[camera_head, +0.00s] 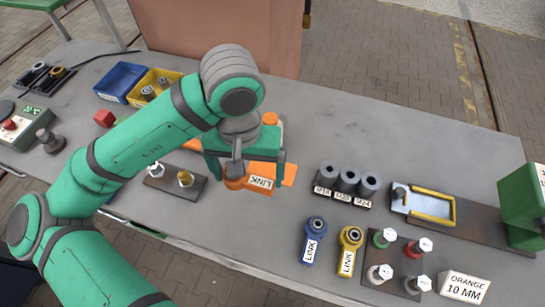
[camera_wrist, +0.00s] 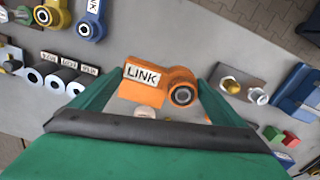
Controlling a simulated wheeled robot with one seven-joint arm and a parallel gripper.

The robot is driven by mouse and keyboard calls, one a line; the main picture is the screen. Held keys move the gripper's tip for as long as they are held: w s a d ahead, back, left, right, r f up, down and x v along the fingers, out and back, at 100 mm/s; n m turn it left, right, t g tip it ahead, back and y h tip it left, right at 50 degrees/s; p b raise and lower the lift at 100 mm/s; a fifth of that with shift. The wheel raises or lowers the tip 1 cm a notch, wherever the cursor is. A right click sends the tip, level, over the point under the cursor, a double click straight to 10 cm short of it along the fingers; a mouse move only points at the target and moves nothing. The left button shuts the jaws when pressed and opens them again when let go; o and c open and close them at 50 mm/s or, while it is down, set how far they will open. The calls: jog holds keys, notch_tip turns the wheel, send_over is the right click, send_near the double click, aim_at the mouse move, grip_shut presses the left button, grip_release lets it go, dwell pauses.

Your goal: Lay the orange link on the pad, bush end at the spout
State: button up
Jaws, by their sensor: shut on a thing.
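My gripper (camera_head: 240,172) is shut on the orange link (camera_head: 262,182), left of the middle of the grey table. In the wrist view the link (camera_wrist: 145,88) lies between my fingers, its LINK label on the left and its round bush end on the right. In the head view the bush end points left and is partly hidden by the gripper. I cannot tell how high the link is above the table. To the right, a yellow-framed pad (camera_head: 453,212) lies on a metal plate, with a green machine (camera_head: 522,205) at the plate's right end; its spout is not clear.
A blue link (camera_head: 315,240) and a yellow link (camera_head: 349,250) lie at the front. Blue (camera_head: 122,82) and yellow bins sit at the back left.

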jog(key=w+d+f, duration=0.1)
jog(key=w+f, duration=0.1)
jog(key=w, duration=0.1)
jog(key=w+d+f, duration=0.2)
jog(key=w+f, duration=0.1)
jog(key=w+d+f, duration=0.2)
jog(key=w, duration=0.1)
jog(key=shift+w+f, duration=0.25)
jog(key=shift+w, duration=0.15)
jog(key=shift+w+d+f, duration=0.15)
jog(key=shift+w+f, duration=0.35)
jog(key=shift+f, duration=0.2)
jog(key=shift+w+f, duration=0.1)
jog(key=shift+f, duration=1.55)
jog(key=shift+f, duration=0.2)
jog(key=o, duration=1.4)
jog(key=shift+c, duration=0.2)
jog(key=shift+r, duration=0.15)
notch_tip(320, 180, up, 12)
